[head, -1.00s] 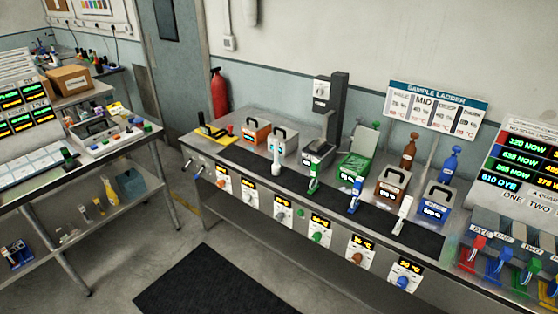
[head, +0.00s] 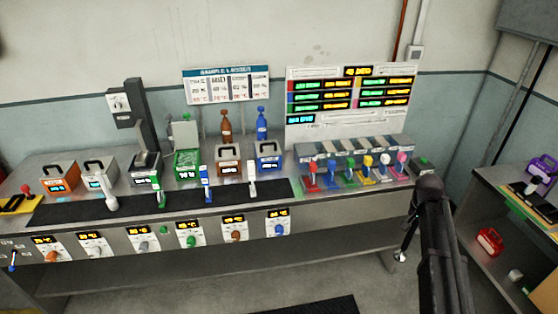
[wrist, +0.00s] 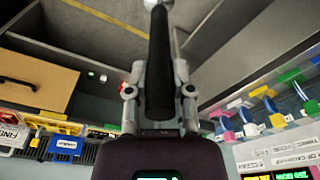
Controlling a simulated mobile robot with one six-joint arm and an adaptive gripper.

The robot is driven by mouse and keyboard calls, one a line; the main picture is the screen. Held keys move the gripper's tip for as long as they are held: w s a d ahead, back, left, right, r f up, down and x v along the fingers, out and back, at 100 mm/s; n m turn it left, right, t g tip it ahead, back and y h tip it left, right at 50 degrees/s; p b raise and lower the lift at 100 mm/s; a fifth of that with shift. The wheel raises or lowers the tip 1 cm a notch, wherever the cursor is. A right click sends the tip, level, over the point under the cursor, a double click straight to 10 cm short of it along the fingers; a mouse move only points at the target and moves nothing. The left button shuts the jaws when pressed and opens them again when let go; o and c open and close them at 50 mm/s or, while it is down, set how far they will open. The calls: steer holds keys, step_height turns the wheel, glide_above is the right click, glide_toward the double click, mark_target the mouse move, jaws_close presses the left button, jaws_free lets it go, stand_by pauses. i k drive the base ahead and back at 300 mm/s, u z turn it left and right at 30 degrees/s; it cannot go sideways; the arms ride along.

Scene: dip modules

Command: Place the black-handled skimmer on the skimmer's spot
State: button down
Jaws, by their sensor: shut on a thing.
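The black-handled skimmer shows in the wrist view as a long black handle (wrist: 158,45) with a small pale end at the top edge. My gripper (wrist: 160,82) is shut on this handle, one grey finger on each side. The skimmer's head is mostly out of frame. In the head view my dark arm stands at the lower right, in front of the bench's right end; the gripper and skimmer cannot be made out there. I cannot tell which place is the skimmer's spot.
A long steel bench (head: 330,212) carries a black mat (head: 60,212), dip modules such as the orange one (head: 59,178), and a row of coloured levers (head: 347,172). A yellow tray (head: 15,206) lies at its left end. A side bench (head: 490,195) stands right.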

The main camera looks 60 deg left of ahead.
mark_target(69, 213)
steer(key=k, duration=1.25)
steer(key=u, duration=0.1)
